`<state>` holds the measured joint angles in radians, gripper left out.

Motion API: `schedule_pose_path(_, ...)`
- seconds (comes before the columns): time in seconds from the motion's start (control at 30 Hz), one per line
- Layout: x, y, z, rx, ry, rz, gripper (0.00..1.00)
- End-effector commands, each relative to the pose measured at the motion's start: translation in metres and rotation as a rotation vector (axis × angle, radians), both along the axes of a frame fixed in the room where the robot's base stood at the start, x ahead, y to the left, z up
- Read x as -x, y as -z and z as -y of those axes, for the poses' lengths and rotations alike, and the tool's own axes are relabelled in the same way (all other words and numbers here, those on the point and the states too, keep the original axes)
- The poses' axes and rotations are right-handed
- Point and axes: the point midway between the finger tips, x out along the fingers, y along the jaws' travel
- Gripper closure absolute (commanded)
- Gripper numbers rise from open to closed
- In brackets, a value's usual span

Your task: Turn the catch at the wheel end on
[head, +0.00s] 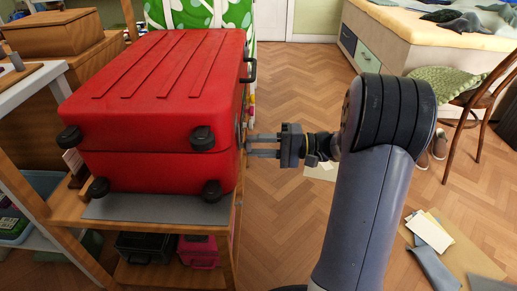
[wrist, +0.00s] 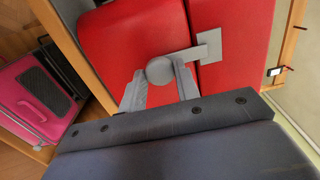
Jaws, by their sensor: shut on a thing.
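A closed red suitcase (head: 160,85) lies flat, its black wheels (head: 203,138) toward me and a black handle (head: 250,70) on its right side. In the wrist view, a grey catch on the red shell has a square plate (wrist: 210,46) on one side of the seam. Its lever (wrist: 185,54) reaches across the seam to a round knob (wrist: 160,70) over the other half. My gripper (head: 250,145) meets the suitcase's right side near the wheel end. In the wrist view its fingers (wrist: 160,90) are shut on the catch's knob end. The head view barely shows this catch.
The suitcase rests on a grey mat (head: 155,209) on a wooden rack (head: 240,215). A pink case (wrist: 42,97) and a dark case (head: 146,246) sit on the lower shelf. Papers (head: 430,232) and a chair (head: 480,110) are at the right. Open parquet lies behind my arm.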

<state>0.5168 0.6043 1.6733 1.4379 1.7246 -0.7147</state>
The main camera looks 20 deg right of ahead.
Motion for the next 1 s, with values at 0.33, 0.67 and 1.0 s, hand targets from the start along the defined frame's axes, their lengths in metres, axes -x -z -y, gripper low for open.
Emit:
schedule_pose_path(0.33, 0.0004, 0.0009, 0.0, 0.007, -0.001, 0.017, 0.92)
schedule_pose_path(0.67, 0.0003, 0.0007, 0.0, 0.006, -0.001, 0.016, 0.57)
schedule_pose_path(1.0, 0.0003, 0.0001, 0.0005, 0.005, 0.0, 0.016, 0.48)
